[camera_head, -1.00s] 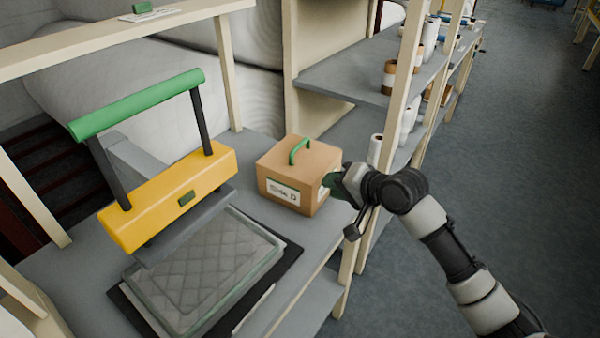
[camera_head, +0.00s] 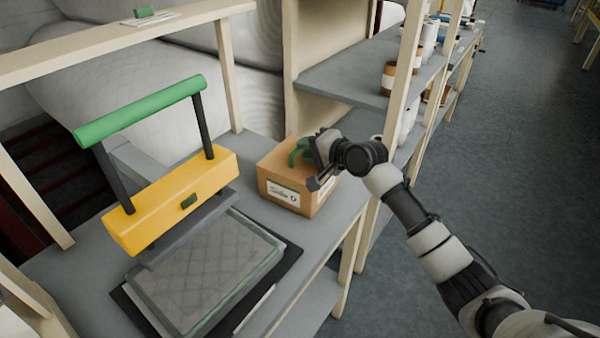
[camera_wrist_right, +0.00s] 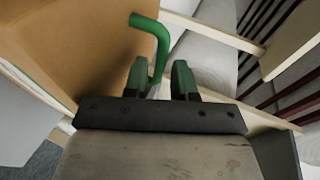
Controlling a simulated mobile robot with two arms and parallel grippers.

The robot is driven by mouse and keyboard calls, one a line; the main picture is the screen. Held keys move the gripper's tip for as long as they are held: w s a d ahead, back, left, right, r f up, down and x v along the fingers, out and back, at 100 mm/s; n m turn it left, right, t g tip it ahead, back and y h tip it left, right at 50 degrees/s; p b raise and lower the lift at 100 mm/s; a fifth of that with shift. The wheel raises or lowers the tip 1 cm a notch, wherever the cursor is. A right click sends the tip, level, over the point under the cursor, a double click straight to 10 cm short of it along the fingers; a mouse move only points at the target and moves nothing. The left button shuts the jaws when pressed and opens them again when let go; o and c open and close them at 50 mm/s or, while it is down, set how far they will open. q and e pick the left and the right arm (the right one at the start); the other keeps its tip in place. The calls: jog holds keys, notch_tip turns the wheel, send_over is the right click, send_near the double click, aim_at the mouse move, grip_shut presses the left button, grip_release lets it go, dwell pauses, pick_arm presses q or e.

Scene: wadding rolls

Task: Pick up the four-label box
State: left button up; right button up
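The box (camera_head: 287,181) is brown cardboard with a green handle (camera_head: 297,153) on top and a white label on its front. It sits on the grey bench, right of the yellow press. My right gripper (camera_head: 312,152) is over the box top, close to the handle. In the right wrist view the box (camera_wrist_right: 65,45) fills the left side. Its green handle (camera_wrist_right: 158,40) reaches down towards the gap of my right gripper (camera_wrist_right: 161,80). The two green fingertips are apart, with no grip on the handle visible. My left gripper is not in view.
A yellow press (camera_head: 170,200) with a green bar stands left of the box, over a quilted pad in a tray (camera_head: 262,283). A cream shelf post (camera_head: 400,90) stands behind and right of the box. The floor at right is clear.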

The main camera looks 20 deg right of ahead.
jog(key=shift+w+a+f, duration=0.25)
jog(key=shift+w+a, duration=0.1)
jog(key=shift+w, duration=0.2)
grip_shut()
jog(key=shift+s+d, duration=0.1)
dwell(0.9)
